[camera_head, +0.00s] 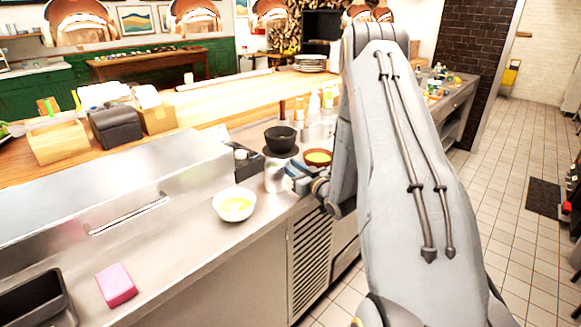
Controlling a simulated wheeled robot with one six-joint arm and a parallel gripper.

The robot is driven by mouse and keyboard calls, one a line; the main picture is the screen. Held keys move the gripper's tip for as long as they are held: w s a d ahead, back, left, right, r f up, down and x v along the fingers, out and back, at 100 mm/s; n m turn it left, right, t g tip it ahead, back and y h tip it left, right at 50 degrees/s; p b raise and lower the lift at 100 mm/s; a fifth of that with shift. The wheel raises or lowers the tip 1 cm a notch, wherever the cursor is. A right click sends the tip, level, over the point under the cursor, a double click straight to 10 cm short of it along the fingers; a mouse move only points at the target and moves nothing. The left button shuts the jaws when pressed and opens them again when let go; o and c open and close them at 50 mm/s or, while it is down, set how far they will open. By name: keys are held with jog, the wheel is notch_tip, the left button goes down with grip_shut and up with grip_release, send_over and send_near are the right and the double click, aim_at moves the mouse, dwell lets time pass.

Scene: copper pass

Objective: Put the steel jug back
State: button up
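A small shiny steel jug (275,176) stands upright, as far as I can tell, on the steel counter near its front edge, right of a white bowl with yellow contents (235,205). My arm fills the right of the view and bends down towards the counter. My gripper (297,178) shows small and partly hidden just right of the jug. Whether its fingers touch the jug, and whether they are open or shut, is too small to tell.
A black bowl (280,139) and a brown bowl with yellow contents (318,157) are behind the jug and gripper. Several bottles stand near them. A pink sponge (116,285) and a dark sink or tray (36,302) are at front left.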

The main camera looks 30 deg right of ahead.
jog(key=shift+r, duration=0.2)
jog(key=s, duration=0.3)
jog(key=s+d+b, duration=0.1)
jog(key=s, duration=0.3)
jog(key=s+b, duration=0.1)
jog(key=s, duration=0.2)
jog(key=shift+s+d+f, duration=0.15)
jog(key=shift+d, duration=0.15)
jog(key=shift+s+b, duration=0.35)
jog(key=shift+s, duration=0.45)
